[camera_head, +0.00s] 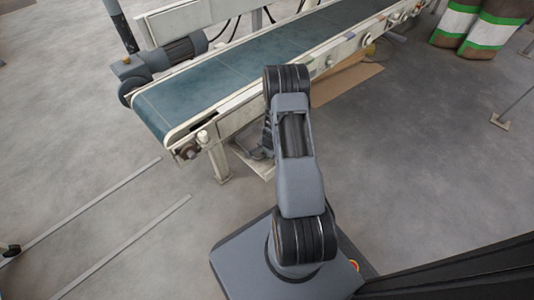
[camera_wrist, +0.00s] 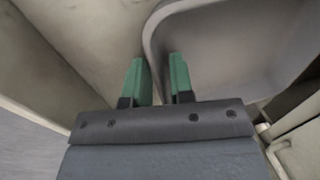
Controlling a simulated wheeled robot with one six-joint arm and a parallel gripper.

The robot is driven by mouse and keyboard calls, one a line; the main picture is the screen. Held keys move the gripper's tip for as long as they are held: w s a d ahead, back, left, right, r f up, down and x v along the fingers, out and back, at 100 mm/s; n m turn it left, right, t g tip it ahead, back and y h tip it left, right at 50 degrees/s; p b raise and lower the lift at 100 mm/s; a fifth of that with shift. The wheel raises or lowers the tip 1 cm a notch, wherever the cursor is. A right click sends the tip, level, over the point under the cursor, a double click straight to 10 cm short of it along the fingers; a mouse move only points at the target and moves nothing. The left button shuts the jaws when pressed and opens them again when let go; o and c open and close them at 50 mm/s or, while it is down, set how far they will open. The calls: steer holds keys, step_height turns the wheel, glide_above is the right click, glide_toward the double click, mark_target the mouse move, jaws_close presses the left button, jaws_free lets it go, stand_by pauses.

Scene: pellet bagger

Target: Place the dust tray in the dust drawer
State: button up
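In the wrist view, the two green fingertips of my gripper (camera_wrist: 160,78) stand apart. A grey, round-cornered tray (camera_wrist: 225,45), which looks like the dust tray, lies at the upper right. Its near rim runs up between the fingers: the right finger is over the tray's inside, the left one outside it. I see a gap between the fingers and no clear grip on the rim. A beige surface with a raised wall (camera_wrist: 35,55) lies left of the tray; it may be the dust drawer. In the head view my arm hides the gripper and tray.
A blue-green conveyor belt (camera_head: 215,82) on a pale frame runs beside my arm, with a motor (camera_head: 180,52) at its left. A pale low panel (camera_head: 256,165) shows under it. Thin rails (camera_head: 130,240) lie on the left floor. Green-and-white-banded sacks (camera_head: 490,28) stand at the upper right.

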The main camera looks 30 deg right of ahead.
steer(key=shift+o, duration=0.5)
steer(key=shift+r, duration=0.1)
